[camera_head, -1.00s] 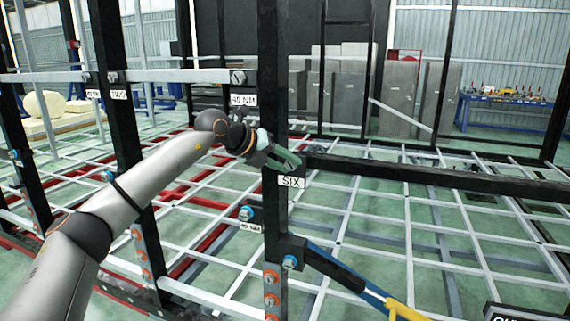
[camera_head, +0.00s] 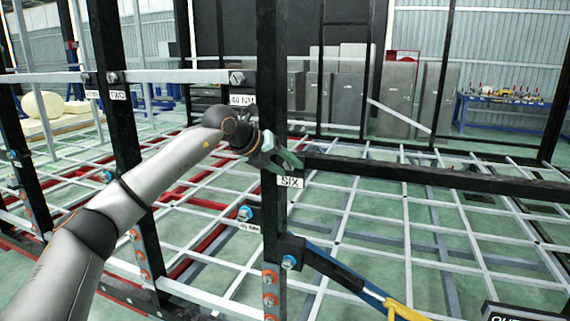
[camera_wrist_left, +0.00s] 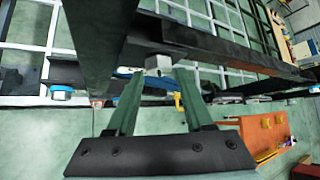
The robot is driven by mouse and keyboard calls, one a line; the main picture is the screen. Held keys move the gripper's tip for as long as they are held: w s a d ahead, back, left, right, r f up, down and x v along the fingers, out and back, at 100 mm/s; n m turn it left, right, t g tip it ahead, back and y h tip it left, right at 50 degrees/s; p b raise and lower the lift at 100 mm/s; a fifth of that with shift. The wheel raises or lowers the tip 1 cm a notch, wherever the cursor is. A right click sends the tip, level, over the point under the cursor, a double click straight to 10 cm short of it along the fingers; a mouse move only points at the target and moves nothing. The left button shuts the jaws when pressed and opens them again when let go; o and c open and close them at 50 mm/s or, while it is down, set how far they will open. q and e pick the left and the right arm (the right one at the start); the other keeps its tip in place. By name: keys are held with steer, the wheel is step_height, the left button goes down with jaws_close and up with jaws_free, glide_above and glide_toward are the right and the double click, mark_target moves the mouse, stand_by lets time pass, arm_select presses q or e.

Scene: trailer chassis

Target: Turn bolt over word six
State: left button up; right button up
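The label with the word SIX (camera_head: 290,182) is on the black upright post (camera_head: 272,100). My left gripper (camera_head: 288,160) is just above this label, at the post. It hides the bolt there in the head view. In the left wrist view, a grey bolt head (camera_wrist_left: 158,64) sticks out from the dark frame. The two green fingers of my left gripper (camera_wrist_left: 158,78) stand apart, one on each side of the bolt head, near their tips. A gap seems to show on both sides, so the gripper looks open. My right gripper is in neither view.
Another bolt (camera_head: 246,213) sits lower left of the post. A black crossbeam (camera_head: 430,176) runs right from the post. A white rail (camera_head: 180,76) runs left.

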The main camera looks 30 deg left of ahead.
arm_select(q)
steer(key=shift+o, duration=1)
steer(key=shift+a+r, duration=0.15)
steer(key=shift+r, duration=0.1)
steer(key=shift+s+a+r, duration=0.1)
steer(key=shift+s+r, duration=0.15)
steer(key=shift+s, duration=0.05)
steer(key=b+v, duration=0.2)
steer(key=v, duration=0.9)
steer(key=shift+s, duration=0.25)
steer(key=shift+r, duration=0.1)
